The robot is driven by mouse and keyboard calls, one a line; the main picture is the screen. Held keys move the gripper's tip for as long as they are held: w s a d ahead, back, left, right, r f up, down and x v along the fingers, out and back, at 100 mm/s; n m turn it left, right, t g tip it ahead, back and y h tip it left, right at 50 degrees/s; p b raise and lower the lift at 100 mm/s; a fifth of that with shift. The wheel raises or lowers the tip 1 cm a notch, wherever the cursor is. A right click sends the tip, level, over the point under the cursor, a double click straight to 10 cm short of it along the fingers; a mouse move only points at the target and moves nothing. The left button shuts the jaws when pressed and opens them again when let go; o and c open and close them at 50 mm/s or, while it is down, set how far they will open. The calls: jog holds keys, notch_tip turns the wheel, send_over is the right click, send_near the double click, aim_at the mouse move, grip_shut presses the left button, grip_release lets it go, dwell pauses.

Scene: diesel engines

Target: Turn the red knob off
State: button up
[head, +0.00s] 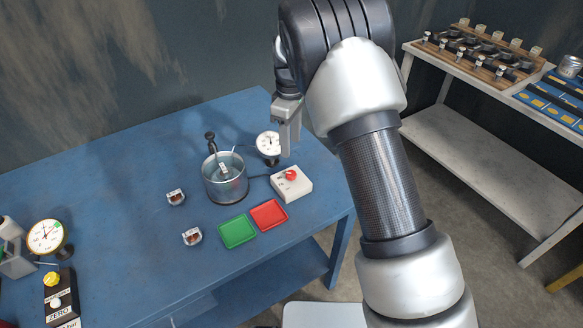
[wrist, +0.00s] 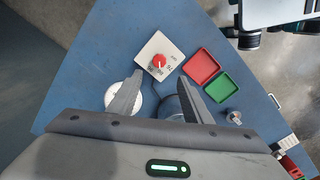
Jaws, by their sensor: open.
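The red knob (head: 290,174) sits on top of a small white box (head: 295,188) near the right end of the blue table. In the wrist view the red knob (wrist: 159,62) is on the white box (wrist: 149,50), with dark markings beside the knob. My gripper (head: 287,135) is above the table, behind the knob in the head view. In the wrist view my gripper (wrist: 158,88) has its two fingers spread apart with nothing between them. The knob appears just beyond the fingertips, apart from them.
A metal pot (head: 225,180) with a black-handled tool stands left of the box. A white dial gauge (head: 268,145) is close to my gripper. A red tray (head: 269,215) and green tray (head: 238,232) lie in front. The blue table (head: 130,170) is clear at left centre.

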aim_at(291, 173)
notch_tip(291, 173, down, 12)
jog(key=shift+r+p, duration=0.1)
jog(key=shift+p, duration=0.2)
jog(key=shift+c, duration=0.3)
jog(key=shift+w, duration=0.1)
jog(key=c, duration=1)
